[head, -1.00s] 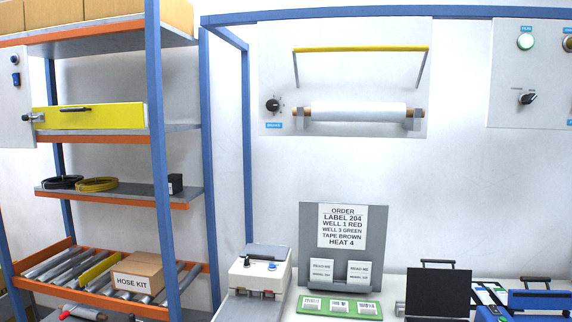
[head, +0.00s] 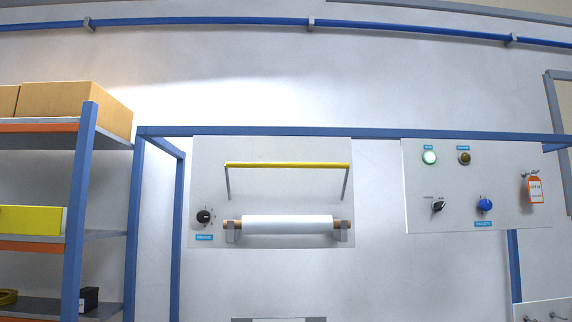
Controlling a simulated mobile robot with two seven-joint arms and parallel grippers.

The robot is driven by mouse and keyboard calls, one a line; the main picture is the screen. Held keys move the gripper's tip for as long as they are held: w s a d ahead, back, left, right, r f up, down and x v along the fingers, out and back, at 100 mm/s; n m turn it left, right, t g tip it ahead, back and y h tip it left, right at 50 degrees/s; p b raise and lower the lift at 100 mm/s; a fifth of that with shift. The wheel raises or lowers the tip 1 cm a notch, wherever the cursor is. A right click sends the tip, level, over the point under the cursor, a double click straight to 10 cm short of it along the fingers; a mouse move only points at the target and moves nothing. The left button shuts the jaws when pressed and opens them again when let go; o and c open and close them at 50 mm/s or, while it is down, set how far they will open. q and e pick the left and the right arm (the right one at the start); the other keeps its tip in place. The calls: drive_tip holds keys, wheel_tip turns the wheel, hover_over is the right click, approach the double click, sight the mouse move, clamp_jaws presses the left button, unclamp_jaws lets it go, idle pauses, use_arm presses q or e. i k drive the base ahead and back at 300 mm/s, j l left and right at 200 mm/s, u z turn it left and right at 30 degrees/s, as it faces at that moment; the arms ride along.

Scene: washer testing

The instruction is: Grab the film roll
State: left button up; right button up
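The film roll (head: 287,225) is a white cylinder lying level on a wooden-coloured core. The core ends rest in two grey brackets (head: 232,232) on a white wall panel (head: 205,160). A yellow bar (head: 287,165) on two thin grey arms sits above the roll, apart from it. Neither of my grippers shows in the head view.
A black knob (head: 204,216) is left of the roll. A control panel (head: 415,185) with a green light (head: 429,157) and knobs hangs to the right. A blue-post shelf (head: 82,190) with boxes (head: 75,105) stands at the left. The wall between the panels is bare.

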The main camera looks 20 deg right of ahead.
sight(249, 224)
drive_tip(key=i+z, duration=0.1)
drive_tip(key=z, duration=0.5)
drive_tip(key=i+j+z, duration=0.45)
drive_tip(key=j, duration=0.15)
drive_tip(key=i+j+z, duration=0.2)
drive_tip(key=j, duration=0.15)
